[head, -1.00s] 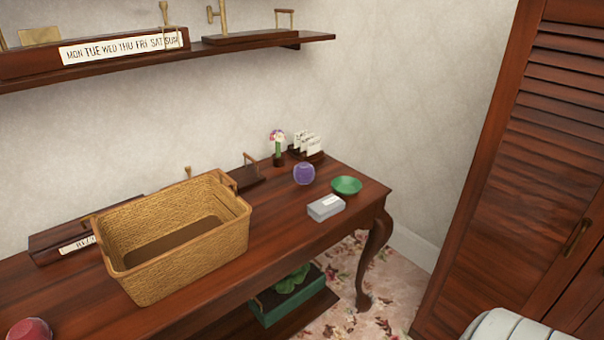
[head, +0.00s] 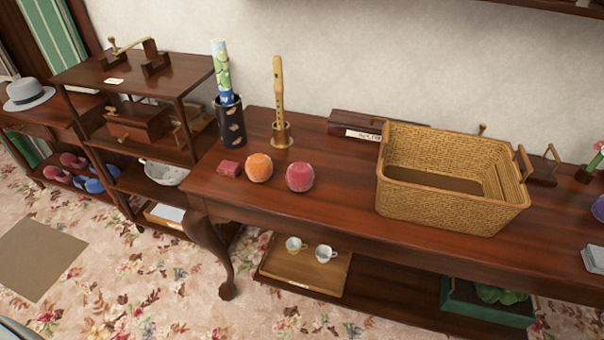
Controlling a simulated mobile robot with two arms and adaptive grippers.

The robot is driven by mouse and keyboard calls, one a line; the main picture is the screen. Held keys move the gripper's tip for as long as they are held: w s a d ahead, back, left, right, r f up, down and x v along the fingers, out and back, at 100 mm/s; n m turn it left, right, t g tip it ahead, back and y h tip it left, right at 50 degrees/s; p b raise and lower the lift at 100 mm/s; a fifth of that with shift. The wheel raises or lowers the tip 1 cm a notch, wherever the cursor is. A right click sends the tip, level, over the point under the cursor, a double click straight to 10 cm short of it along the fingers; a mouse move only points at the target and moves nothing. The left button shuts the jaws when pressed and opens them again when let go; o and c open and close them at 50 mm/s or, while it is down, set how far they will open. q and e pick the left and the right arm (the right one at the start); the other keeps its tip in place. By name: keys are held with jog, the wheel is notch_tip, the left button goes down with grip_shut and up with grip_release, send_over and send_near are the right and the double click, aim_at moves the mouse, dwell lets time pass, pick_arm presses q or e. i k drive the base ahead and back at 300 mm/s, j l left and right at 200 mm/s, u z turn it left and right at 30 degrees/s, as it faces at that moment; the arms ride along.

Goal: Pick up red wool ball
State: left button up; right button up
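The red wool ball (head: 300,177) sits on the dark wooden table (head: 340,210), left of the wicker basket and apart from it. An orange wool ball (head: 259,167) lies just to its left. A small dark red block (head: 230,169) lies left of the orange ball. Neither of my grippers shows in the head view.
The large wicker basket (head: 450,206) stands on the table at the right. A recorder on a stand (head: 279,105) and a dark cylindrical holder (head: 230,122) stand behind the balls. A shelf unit (head: 135,75) stands at the left. Flowered carpet lies in front.

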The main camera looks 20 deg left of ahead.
aim_at(300, 176)
jog(key=i+j, duration=0.1)
jog(key=i, duration=0.25)
jog(key=i+u, duration=0.1)
jog(key=u, duration=1.55)
